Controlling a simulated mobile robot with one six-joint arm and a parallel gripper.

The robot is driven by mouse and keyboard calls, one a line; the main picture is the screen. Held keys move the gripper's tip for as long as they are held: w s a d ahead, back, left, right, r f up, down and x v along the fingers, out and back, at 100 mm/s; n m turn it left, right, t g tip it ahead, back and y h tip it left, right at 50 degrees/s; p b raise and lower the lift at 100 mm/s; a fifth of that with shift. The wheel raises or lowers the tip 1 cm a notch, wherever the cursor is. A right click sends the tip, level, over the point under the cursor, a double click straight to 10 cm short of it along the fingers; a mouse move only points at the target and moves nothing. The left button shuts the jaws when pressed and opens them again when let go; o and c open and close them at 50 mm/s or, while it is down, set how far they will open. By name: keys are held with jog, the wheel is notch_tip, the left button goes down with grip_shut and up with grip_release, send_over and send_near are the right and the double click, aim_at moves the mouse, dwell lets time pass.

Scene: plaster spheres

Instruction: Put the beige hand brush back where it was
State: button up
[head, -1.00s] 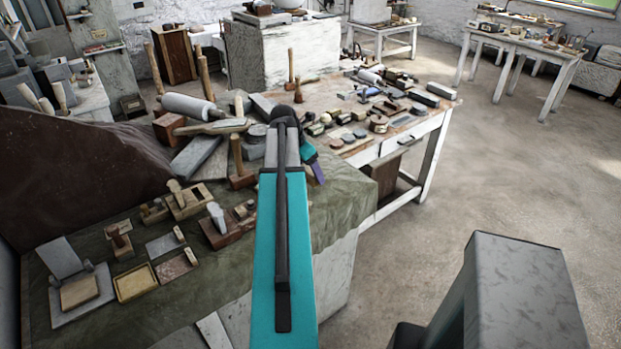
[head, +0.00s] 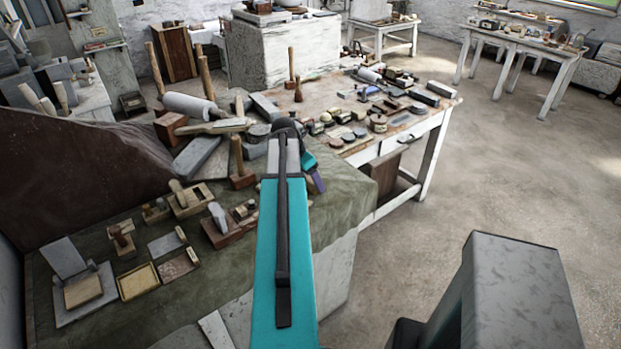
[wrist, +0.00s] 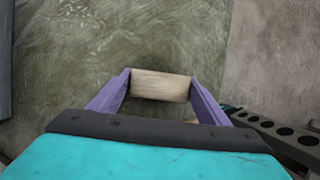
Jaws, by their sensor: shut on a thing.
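My gripper (wrist: 158,92) is shut on the beige hand brush (wrist: 160,85). In the wrist view the brush lies crosswise between the two purple fingers, and only its pale wooden body shows clearly. In the head view my gripper (head: 315,182) hangs at the far end of my teal arm, over the right edge of the green-draped bench. The brush cannot be made out there. A green surface lies behind the brush in the wrist view; I cannot tell whether they touch.
The draped bench (head: 240,283) carries wooden blocks, trays and a mallet (head: 240,165) left of my arm. A white-legged table (head: 432,110) crowded with small tools stands beyond my gripper. The floor (head: 480,190) to the right is open.

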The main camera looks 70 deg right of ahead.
jog(key=shift+f, duration=0.15)
jog(key=o, duration=0.9)
jog(key=shift+o, duration=0.2)
jog(key=shift+r, duration=0.2)
jog(key=b+v, duration=0.2)
jog(key=v, duration=1)
jog(key=shift+b, duration=0.35)
jog(key=shift+s, duration=0.15)
jog(key=shift+s, duration=0.1)
